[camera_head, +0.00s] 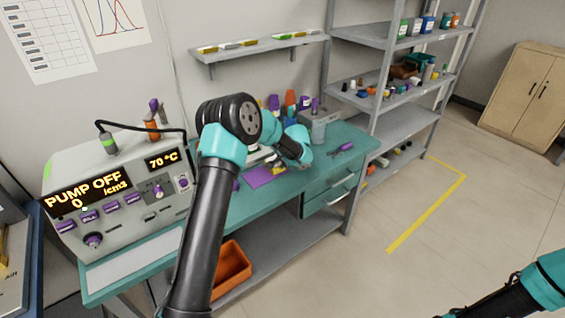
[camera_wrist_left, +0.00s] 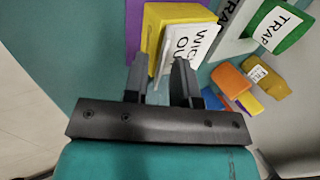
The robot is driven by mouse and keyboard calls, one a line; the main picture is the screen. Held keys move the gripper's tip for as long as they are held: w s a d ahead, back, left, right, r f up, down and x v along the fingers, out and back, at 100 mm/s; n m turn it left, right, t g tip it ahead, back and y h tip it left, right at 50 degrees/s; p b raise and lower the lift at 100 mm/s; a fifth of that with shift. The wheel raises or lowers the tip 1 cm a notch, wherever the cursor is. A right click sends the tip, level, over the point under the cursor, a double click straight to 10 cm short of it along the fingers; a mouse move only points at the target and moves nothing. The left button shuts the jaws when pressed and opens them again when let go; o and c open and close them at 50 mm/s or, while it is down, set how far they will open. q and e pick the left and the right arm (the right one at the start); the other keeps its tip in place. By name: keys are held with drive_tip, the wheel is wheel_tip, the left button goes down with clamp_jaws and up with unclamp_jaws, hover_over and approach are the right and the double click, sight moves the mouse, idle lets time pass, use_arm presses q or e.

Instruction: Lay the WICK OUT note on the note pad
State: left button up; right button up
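The WICK OUT note (camera_wrist_left: 192,46) shows in the left wrist view as a white card with black letters, against a yellow block-like piece (camera_wrist_left: 168,14). I cannot tell whether card and yellow piece are one object. My left gripper (camera_wrist_left: 160,70) has its fingers apart, with the yellow piece's near end appearing between or just beyond the tips; contact is unclear. A purple flat piece (camera_head: 262,176) lies on the teal bench in the head view, perhaps the note pad. My left forearm and wrist hide the bench around the left gripper. My right gripper is out of view.
A green TRAP-labelled piece (camera_wrist_left: 278,27) and orange and yellow pieces (camera_wrist_left: 232,80) sit right of the note. The pump unit (camera_head: 115,195) stands on the bench's left. A grey device (camera_head: 320,124) and shelving (camera_head: 400,127) stand to the right. Floor at right is clear.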

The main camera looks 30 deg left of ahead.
use_arm(q)
drive_tip(key=shift+r, duration=0.15)
drive_tip(key=v, duration=1.2)
idle(0.6)
drive_tip(key=s+d+f+g+h, duration=0.1)
drive_tip(key=s+d+f+h, duration=0.2)
drive_tip(key=s+d+f, duration=0.5)
drive_tip(key=s+d+f+g+h, duration=0.1)
drive_tip(key=s+f+h, duration=0.2)
drive_tip(key=s+f, duration=0.55)
drive_tip(key=s+d+f+n+h, duration=0.1)
drive_tip(key=s+d+f+n, duration=0.1)
drive_tip(key=s+f, duration=0.4)
drive_tip(key=s+d+f+n+h, duration=0.1)
drive_tip(key=s+f+n, duration=0.3)
drive_tip(key=s, duration=1)
drive_tip(key=shift+s+d+f+n+h, duration=0.3)
drive_tip(key=shift+d+f+n+h, duration=0.1)
drive_tip(key=shift+d+f, duration=0.4)
